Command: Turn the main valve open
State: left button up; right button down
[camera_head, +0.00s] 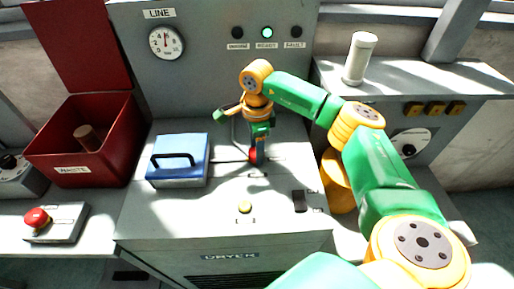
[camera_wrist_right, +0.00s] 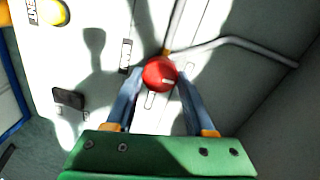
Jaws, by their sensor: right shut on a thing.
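The main valve's red knob (camera_head: 253,155) is on top of the grey dryer cabinet, right of the blue box. In the right wrist view the red knob (camera_wrist_right: 160,76) sits between my fingertips, beside a small label that seems to read MAIN (camera_wrist_right: 125,56). My right gripper (camera_head: 257,148) points down from above and is shut on the knob. Its blue fingers (camera_wrist_right: 158,85) touch the knob on both sides. The valve's stem and exact turn angle are mostly hidden by the knob and gripper. My left gripper is in neither view.
A blue box with a handle (camera_head: 180,170) stands left of the valve. A red waste bin (camera_head: 118,150) is further left. A yellow button (camera_head: 245,207) and dark switch (camera_head: 299,201) lie in front. A dial gauge (camera_head: 166,42) and lit green READY lamp (camera_head: 267,32) are on the back panel.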

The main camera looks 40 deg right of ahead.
jog(key=shift+r, duration=0.1)
dwell(0.4)
jog(key=shift+c, duration=1.3)
grip_release()
notch_tip(320, 180, up, 7)
jog(key=shift+r+b, duration=0.1)
jog(key=shift+b, duration=0.4)
jog(key=shift+o, duration=1.3)
notch_tip(320, 180, up, 4)
jog(key=p, duration=0.5)
jog(key=shift+r, duration=0.1)
